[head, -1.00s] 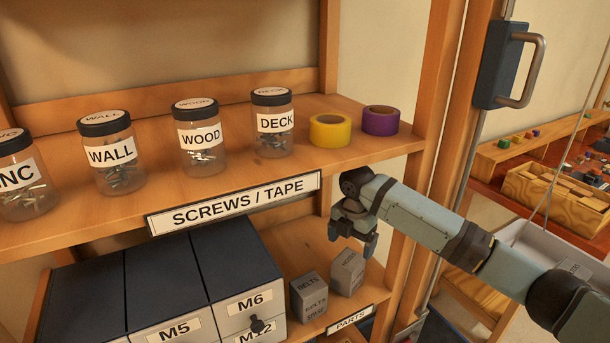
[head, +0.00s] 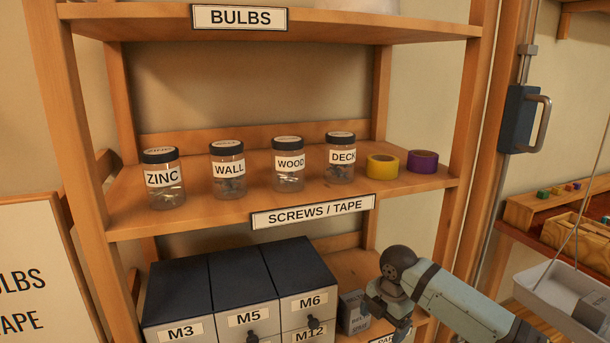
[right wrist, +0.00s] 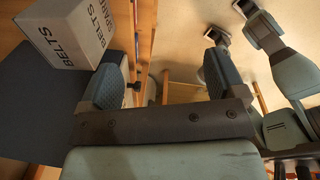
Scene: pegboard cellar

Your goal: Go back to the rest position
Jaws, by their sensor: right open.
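My right gripper (head: 386,316) is in front of the lower shelf at the right, beside the grey boxes and below the SCREWS / TAPE label. In the right wrist view my right gripper (right wrist: 163,82) shows two dark fingers spread apart with nothing between them. A grey box marked BELTS (right wrist: 75,35) is close to the left finger there; it also shows in the head view (head: 352,312), partly hidden by the gripper. My left gripper is not seen in the head view.
Jars (head: 288,165) of screws, a yellow tape roll (head: 382,172) and a purple tape roll (head: 422,162) stand on the shelf (head: 235,212) above. Dark-topped drawers (head: 240,275) are left of the gripper.

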